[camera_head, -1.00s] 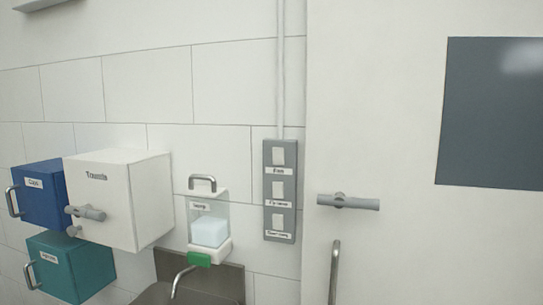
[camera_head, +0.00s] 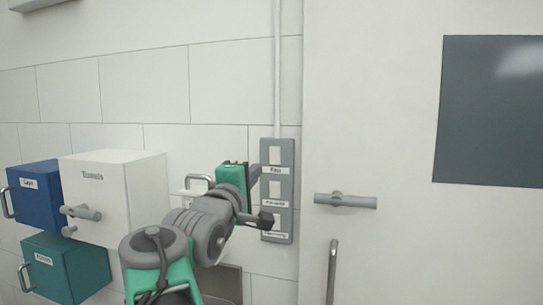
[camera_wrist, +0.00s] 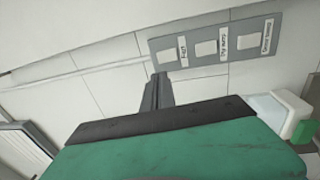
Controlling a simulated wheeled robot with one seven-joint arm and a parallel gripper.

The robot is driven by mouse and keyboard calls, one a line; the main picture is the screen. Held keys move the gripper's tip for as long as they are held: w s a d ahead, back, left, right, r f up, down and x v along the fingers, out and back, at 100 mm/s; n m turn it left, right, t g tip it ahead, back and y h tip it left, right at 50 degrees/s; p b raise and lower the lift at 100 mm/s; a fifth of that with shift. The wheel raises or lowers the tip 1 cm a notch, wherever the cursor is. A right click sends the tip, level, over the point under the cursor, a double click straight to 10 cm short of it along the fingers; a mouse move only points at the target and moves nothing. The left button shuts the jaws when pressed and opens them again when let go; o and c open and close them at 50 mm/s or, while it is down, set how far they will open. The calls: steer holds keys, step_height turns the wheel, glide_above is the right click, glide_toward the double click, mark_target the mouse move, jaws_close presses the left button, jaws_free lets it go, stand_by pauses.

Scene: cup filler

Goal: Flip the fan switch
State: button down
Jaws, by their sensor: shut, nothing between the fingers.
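A grey switch panel (camera_head: 290,190) hangs on the tiled wall beside the door, with three pale rocker switches stacked in a column. The top one is the fan switch (camera_head: 275,156), with its label just below; it also shows in the wrist view (camera_wrist: 167,57), at the left end of the panel. My gripper (camera_head: 256,176) is in front of the panel's left edge, near the fan label and a little below the switch. In the wrist view my gripper's fingers (camera_wrist: 159,80) are together and empty, pointing toward the fan switch. Whether they touch the panel cannot be told.
The white door (camera_head: 400,245) with a grey handle (camera_head: 345,201) is close on the right. A white box (camera_head: 110,200), a blue box (camera_head: 38,195) and a teal box (camera_head: 65,268) are on the left. The soap dispenser (camera_wrist: 298,120) is mostly hidden by my arm in the head view.

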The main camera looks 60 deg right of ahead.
mark_target(275, 151)
steer(key=p+x, duration=0.4)
steer(key=x, duration=0.9)
steer(key=shift+r+p, duration=0.1)
steer(key=shift+p, duration=0.25)
steer(key=shift+w+d, duration=0.15)
steer(key=shift+d, duration=0.35)
